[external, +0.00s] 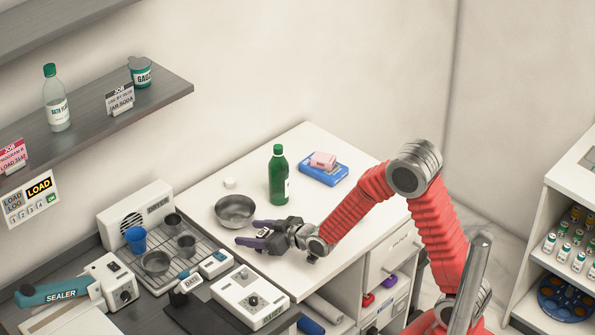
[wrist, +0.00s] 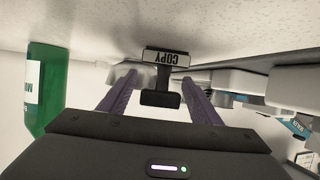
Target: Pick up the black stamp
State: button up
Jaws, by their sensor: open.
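The black stamp (wrist: 160,98) has a dark handle and a white "COPY" label, which appears upside down in the wrist view. It stands between the two purple fingers of my gripper (wrist: 158,77), with gaps visible at its sides. In the external view my gripper (external: 248,233) is low over the white desk, just right of the metal bowl. The fingers are spread apart and point left. In that view the stamp is small and mostly lost among the dark fingers.
A metal bowl (external: 235,211) sits close to the fingertips. A green bottle (external: 278,176) stands behind my gripper. A blue box (external: 323,171) with a pink block (external: 322,160) lies at the back. A white device (external: 249,297) and a rack of cups (external: 186,243) are at the front left.

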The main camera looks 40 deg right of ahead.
jog(key=shift+w, duration=0.15)
jog(key=shift+c, duration=0.5)
jog(key=c, duration=1)
jog(key=shift+r, duration=5)
